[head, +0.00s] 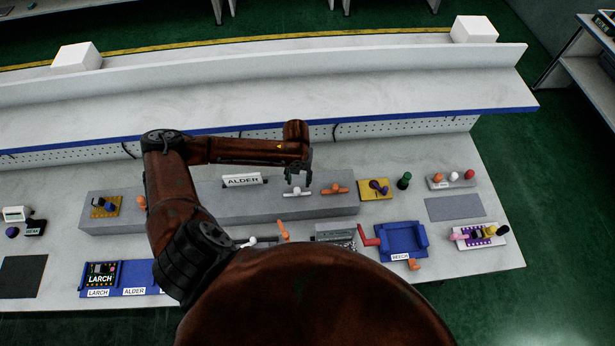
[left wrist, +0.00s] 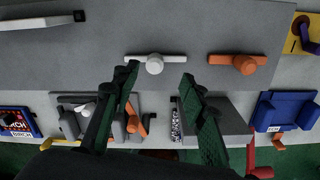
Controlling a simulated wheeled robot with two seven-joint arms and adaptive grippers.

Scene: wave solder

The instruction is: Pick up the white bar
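The white bar (head: 296,192) has a round knob in its middle and lies on the grey raised block (head: 215,197), right of the ALDER sign. In the left wrist view the white bar (left wrist: 155,62) lies just beyond my fingertips, its knob between them in the picture. My left gripper (head: 298,177) points down over the bar. Its two dark green fingers (left wrist: 160,72) are spread apart with nothing between them, and I see no contact with the bar. My right gripper is not in view.
A similar orange bar (head: 335,188) lies right of the white bar, also on the block (left wrist: 245,62). The ALDER sign (head: 242,180) stands to the left. A yellow tray (head: 375,194) and blue fixture (head: 402,239) lie to the right. A long shelf (head: 300,98) runs behind.

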